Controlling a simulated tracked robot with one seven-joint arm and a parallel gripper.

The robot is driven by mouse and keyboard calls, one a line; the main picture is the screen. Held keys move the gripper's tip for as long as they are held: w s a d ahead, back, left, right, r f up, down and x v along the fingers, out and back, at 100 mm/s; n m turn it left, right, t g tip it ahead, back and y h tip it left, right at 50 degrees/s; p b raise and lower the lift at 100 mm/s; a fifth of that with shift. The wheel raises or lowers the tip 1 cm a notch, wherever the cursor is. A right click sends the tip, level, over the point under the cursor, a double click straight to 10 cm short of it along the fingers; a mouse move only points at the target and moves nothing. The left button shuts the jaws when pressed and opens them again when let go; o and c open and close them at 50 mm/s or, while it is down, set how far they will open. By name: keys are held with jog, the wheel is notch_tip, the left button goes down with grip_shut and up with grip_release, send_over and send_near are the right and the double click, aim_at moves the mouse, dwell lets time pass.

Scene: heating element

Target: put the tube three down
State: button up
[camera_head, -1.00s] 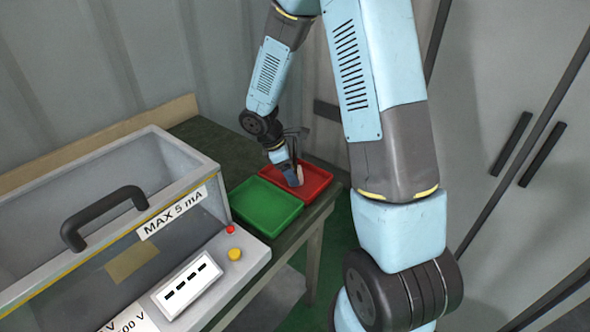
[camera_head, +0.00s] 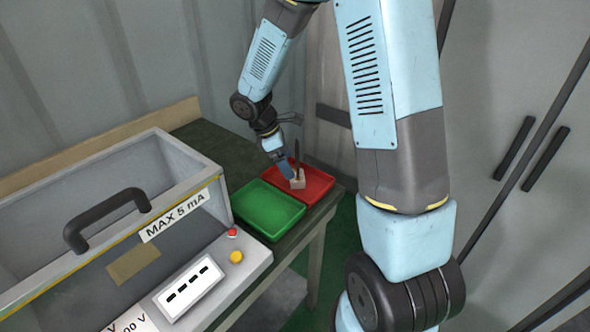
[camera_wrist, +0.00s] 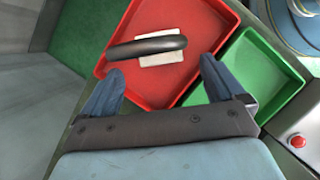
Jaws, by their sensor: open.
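The tube (camera_wrist: 147,47) is a dark, curved rod with a white block-like base (camera_wrist: 160,53). It is in the red tray (camera_wrist: 118,48). In the head view the tube (camera_head: 297,153) points upward and its white base (camera_head: 298,181) is in the red tray (camera_head: 319,184). My gripper (camera_wrist: 161,67) is open, its two blue fingers spread apart just short of the tube in the wrist view. Nothing shows between the fingertips. In the head view my gripper (camera_head: 284,168) is at the tube's left, over the tray.
A green tray (camera_head: 268,208) is beside the red tray on the dark table (camera_head: 222,150). A grey tester box with a black handle (camera_head: 105,212) stands at the left, with red and yellow buttons. A grey cabinet (camera_head: 500,110) is at the right.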

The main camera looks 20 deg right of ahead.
jog(key=v, duration=0.6)
jog(key=s+d+r+m+t+y, duration=0.2)
jog(key=s+d+r+m, duration=0.2)
jog(key=s+r+m, duration=0.75)
jog(key=s+d+r+m+t+y, duration=0.2)
jog(key=s+d+r+m+t, duration=0.1)
jog(key=s+r, duration=0.6)
jog(key=s+m+t, duration=0.1)
jog(key=s, duration=0.2)
jog(key=shift+d, duration=0.1)
dwell(0.6)
